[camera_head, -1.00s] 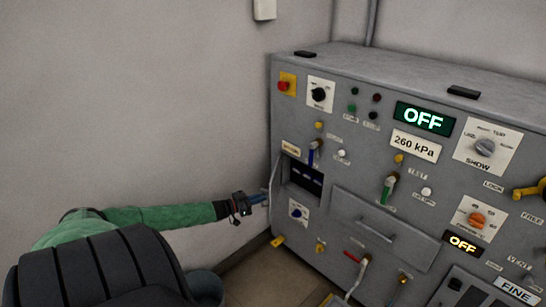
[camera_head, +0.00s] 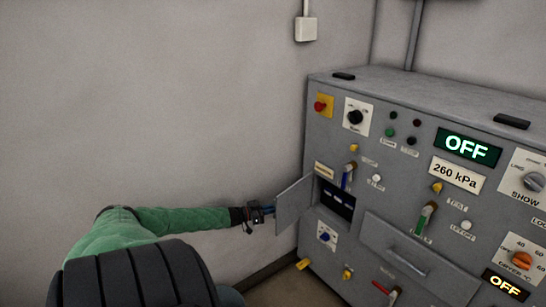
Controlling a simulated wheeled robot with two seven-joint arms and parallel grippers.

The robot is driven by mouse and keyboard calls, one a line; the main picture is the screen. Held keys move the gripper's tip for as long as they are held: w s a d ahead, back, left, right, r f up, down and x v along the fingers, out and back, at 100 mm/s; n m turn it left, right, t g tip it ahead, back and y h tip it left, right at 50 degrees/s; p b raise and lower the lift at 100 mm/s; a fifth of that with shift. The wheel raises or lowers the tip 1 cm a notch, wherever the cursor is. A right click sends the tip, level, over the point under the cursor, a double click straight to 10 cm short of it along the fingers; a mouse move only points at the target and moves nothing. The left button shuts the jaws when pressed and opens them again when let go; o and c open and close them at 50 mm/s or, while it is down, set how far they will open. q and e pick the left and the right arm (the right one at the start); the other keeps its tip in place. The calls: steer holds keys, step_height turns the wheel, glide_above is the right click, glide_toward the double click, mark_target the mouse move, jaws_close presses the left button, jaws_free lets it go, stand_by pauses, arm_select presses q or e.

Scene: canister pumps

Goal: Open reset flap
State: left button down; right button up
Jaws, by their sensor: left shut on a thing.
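The reset flap (camera_head: 295,204) is a grey panel hinged at the left side of a recess in the grey cabinet. It stands swung out to the left, and the dark recess (camera_head: 336,199) behind it is exposed. My left gripper (camera_head: 270,209) is at the flap's outer left edge and is shut on it; the fingertips are small and partly hidden by the flap. The left arm reaches in from the lower left. My right gripper is not in view.
The cabinet front carries a blue-handled lever (camera_head: 347,176), a green-handled lever (camera_head: 424,219), a red button on a yellow plate (camera_head: 322,105) and a drawer-like panel (camera_head: 408,250). A plain wall (camera_head: 150,100) stands close behind my left arm. Floor shows below the flap.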

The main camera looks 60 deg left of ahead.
arm_select(q)
steer(key=shift+w+r, duration=0.25)
steer(key=shift+r, duration=0.05)
steer(key=c, duration=1.6)
jaws_free()
steer(key=shift+w, duration=0.1)
steer(key=shift+o, duration=0.5)
steer(key=shift+d+f, duration=0.1)
steer(key=shift+f, duration=0.1)
steer(key=v, duration=0.7)
steer(key=shift+s, duration=0.3)
steer(key=shift+c, duration=0.4)
